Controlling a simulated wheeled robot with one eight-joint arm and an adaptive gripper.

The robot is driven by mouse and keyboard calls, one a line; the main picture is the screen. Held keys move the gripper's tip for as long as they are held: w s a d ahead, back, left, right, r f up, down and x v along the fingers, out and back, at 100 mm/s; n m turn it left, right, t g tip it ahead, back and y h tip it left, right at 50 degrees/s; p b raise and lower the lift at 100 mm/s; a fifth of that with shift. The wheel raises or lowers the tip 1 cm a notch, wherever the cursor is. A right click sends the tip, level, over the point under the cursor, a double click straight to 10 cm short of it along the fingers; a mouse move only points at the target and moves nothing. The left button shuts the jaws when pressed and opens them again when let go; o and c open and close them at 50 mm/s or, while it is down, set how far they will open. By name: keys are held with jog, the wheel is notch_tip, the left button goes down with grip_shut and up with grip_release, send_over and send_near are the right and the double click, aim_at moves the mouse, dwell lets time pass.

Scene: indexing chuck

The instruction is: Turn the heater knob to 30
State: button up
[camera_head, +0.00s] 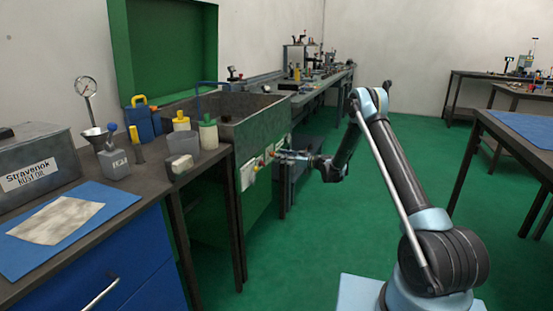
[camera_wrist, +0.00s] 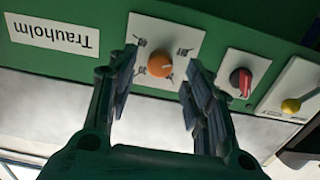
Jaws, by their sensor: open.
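An orange round knob (camera_wrist: 160,64) sits on a white plate (camera_wrist: 188,28) with dark dial marks, on a green panel. The marks appear upside down and are too small to read. My gripper (camera_wrist: 161,72) is open, with one finger on each side of the orange knob in the picture. I cannot tell whether the fingertips touch it. In the head view my gripper (camera_head: 284,154) reaches left to the front of the green tank (camera_head: 215,212), and it hides part of the panel there. No label in sight names the heater.
A bench with bottles (camera_head: 208,134) stands left of the tank. The green floor (camera_head: 330,235) is clear.

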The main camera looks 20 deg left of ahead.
aim_at(272, 154)
jog(key=shift+w+a, duration=0.15)
jog(key=shift+a, duration=1.6)
jog(key=shift+c, duration=0.5)
jog(key=shift+d, duration=0.1)
jog(key=c, duration=1)
